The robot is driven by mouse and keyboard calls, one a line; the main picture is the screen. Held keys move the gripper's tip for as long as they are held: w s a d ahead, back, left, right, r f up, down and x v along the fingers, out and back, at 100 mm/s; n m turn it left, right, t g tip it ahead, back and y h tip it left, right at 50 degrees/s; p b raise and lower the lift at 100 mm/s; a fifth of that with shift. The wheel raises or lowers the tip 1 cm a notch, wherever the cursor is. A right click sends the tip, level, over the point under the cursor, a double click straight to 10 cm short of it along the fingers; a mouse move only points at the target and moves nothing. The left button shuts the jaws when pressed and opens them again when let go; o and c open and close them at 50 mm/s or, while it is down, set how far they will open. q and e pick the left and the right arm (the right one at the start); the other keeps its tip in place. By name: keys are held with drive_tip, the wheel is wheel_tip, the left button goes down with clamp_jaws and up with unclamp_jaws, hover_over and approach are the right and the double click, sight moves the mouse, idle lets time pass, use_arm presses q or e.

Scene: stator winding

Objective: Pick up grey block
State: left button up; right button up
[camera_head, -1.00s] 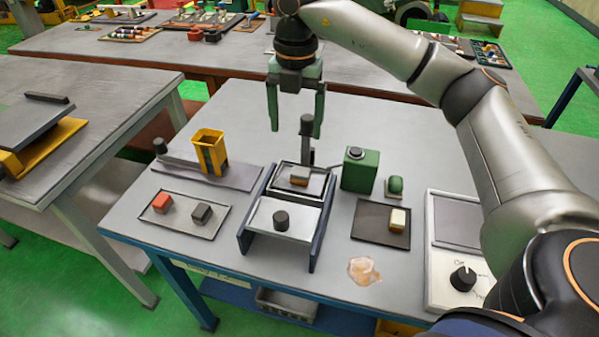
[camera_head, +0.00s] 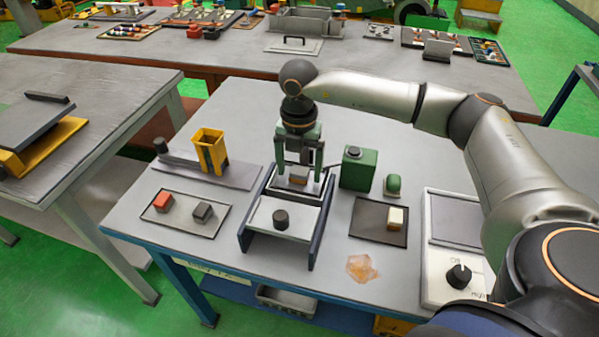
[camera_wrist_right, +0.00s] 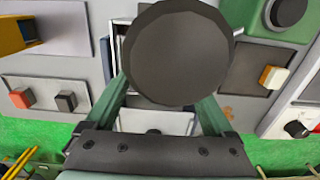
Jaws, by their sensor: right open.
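A block (camera_head: 299,176), grey on top with a tan lower part, sits in the fixture (camera_head: 250,225) at the middle of the table. My right gripper (camera_head: 299,170) is open and points down over it, with one finger on each side and no clear contact visible. A separate dark grey block (camera_head: 203,212) lies on the left tray beside a red block (camera_head: 163,201); both also show in the right wrist view. There, a large dark round disc (camera_wrist_right: 180,55) hides the fingertips and the block between them. My left gripper is not in view.
A green box (camera_head: 357,170) stands close right of the fixture. A yellow bin (camera_head: 209,152) stands to the left. A dark tray (camera_head: 367,217) with a cream block (camera_head: 396,218) lies to the right. A control panel (camera_head: 436,270) sits at the right front.

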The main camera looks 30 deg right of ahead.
drive_tip(key=shift+c, duration=0.3)
clamp_jaws()
idle(0.5)
